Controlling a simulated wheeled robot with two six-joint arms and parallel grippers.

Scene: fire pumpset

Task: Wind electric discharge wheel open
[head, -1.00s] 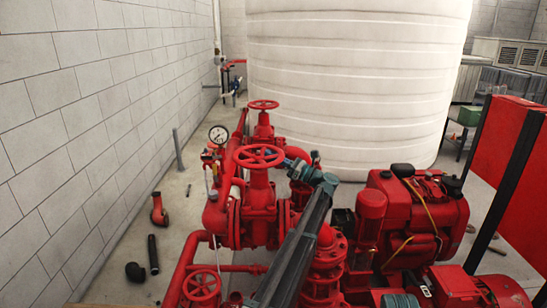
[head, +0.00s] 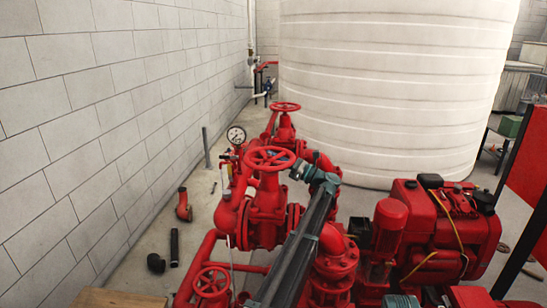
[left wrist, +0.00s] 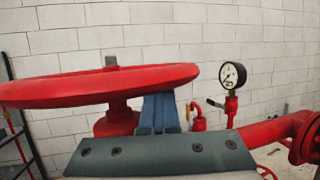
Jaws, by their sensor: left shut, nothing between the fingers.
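A red handwheel (head: 269,158) lies flat on top of a red valve in the head view, and no label shows on it. It fills the left of the left wrist view (left wrist: 95,85), with a squared stem end above its hub. My left gripper (head: 296,167) is at the wheel's right edge in the head view. In the left wrist view its blue fingers (left wrist: 158,108) are together and empty, reaching up to the rim's underside. The rim hides their tips, and I cannot tell whether they touch it. My right gripper is not in view.
A second red wheel (head: 285,106) stands behind, and a smaller one (head: 212,283) is low in front. A pressure gauge (head: 236,135) rises left of the valve. A red engine (head: 437,230) is at right, a white tank (head: 390,90) behind. Loose fittings lie on the left floor.

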